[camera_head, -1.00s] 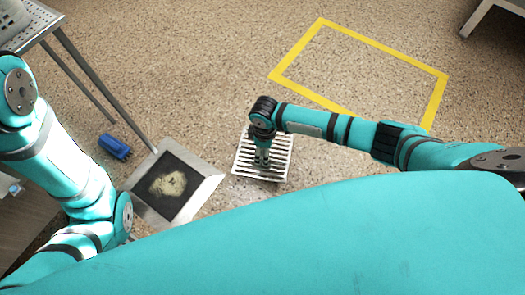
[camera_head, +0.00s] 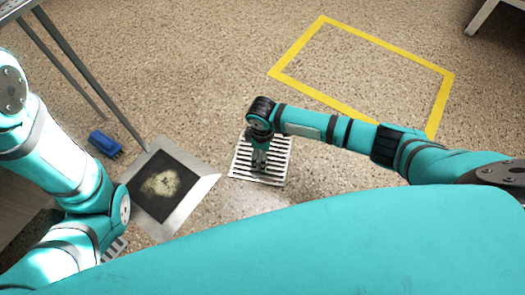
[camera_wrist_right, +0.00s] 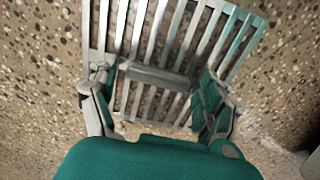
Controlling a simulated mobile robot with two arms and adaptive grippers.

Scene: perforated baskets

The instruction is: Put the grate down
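The grate (camera_head: 274,172) is a pale metal square with parallel slats, right of the open floor drain in the head view. It fills the upper middle of the right wrist view (camera_wrist_right: 211,40). My right gripper (camera_head: 260,162) is above it. In the wrist view its fingers (camera_wrist_right: 157,82) stand on either side of a crossbar of the grate and seem to clamp it. Whether the grate touches the floor I cannot tell. The drain (camera_head: 203,194) has a metal frame around a dark pit with a pale yellowish patch.
A blue brush-like object (camera_head: 105,144) lies on the floor left of the drain. A metal table leg (camera_head: 92,78) stands beyond it. A yellow rectangle (camera_head: 296,91) marks bare floor at the upper right. A small slatted piece (camera_head: 116,248) shows beside my left arm.

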